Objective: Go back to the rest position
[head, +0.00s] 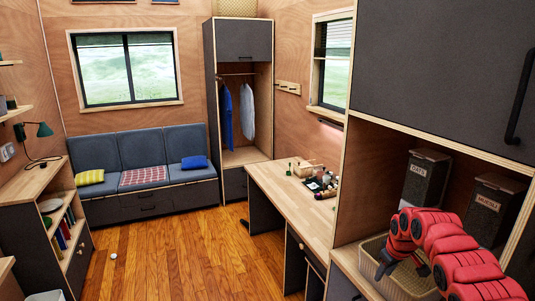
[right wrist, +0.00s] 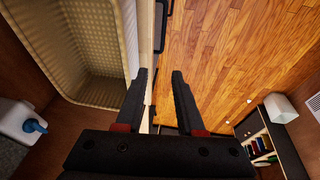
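My right arm (head: 450,255), with red segments, reaches in from the lower right of the head view. My right gripper (head: 400,267) is over or beside a woven basket in the cabinet niche; the arm partly hides it. In the right wrist view the two dark fingers of the right gripper (right wrist: 160,75) are apart, with nothing between them. The pale basket (right wrist: 90,92) is to their left there, and the part of its inside in view looks empty. My left arm and gripper are not in view.
Two dark canisters (head: 427,178) (head: 490,210) stand behind my right arm in the niche. A wooden desk (head: 285,195) with small items is beyond. A low shelf (head: 45,200) stands left, a sofa (head: 145,165) at the back. The wooden floor (head: 165,260) between is mostly clear.

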